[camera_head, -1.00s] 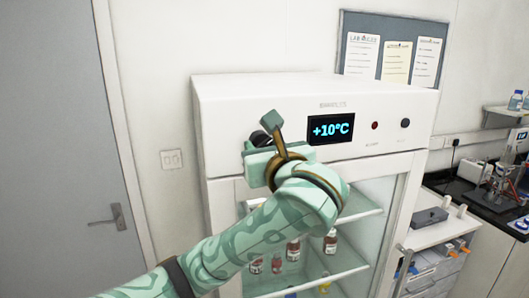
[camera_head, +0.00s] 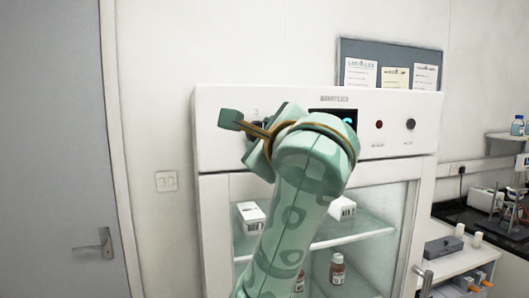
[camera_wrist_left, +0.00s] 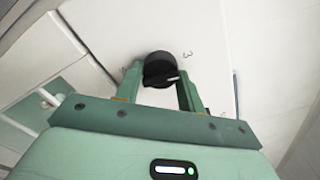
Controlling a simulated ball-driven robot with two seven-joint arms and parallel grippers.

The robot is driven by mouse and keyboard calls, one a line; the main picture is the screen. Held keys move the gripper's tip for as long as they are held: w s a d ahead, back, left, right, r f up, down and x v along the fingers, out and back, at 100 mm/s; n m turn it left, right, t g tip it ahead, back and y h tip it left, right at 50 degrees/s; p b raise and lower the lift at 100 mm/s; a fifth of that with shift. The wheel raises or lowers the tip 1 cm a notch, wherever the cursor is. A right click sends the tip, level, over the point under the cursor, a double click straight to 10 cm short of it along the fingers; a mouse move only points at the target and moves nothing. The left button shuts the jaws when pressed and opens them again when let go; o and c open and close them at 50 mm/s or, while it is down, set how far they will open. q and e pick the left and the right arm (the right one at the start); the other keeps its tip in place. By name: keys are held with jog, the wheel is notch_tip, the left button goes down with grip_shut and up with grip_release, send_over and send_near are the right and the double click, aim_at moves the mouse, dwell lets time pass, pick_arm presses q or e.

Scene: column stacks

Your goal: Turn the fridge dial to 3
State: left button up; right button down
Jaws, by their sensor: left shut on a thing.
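The fridge (camera_head: 220,150) is white, with a glass door and a control panel along its top. The black dial (camera_wrist_left: 160,66) is between the fingers of my left gripper (camera_wrist_left: 160,78) in the wrist view, and they are shut on it. A light mark shows on the dial's lower right side. A printed 3 (camera_wrist_left: 187,55) is just right of the dial; another mark on its left is too small to read. In the head view my left gripper (camera_head: 257,128) is at the panel's left and mostly hides the dial. My right gripper is not in view.
My left arm covers most of the dark display (camera_head: 335,116), so its reading is hidden. Bottles and boxes stand behind the glass. A grey door (camera_head: 50,150) is at left.

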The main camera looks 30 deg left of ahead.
pick_arm(q)
jog(key=shift+f+n+b, duration=0.1)
jog(key=shift+n+b, duration=0.55)
jog(key=shift+n, duration=0.25)
jog(key=o, duration=1)
jog(key=shift+c, duration=0.2)
jog(key=p+v, duration=0.1)
jog(key=v, duration=1.5)
jog(key=shift+d, duration=0.25)
jog(key=shift+a, duration=0.1)
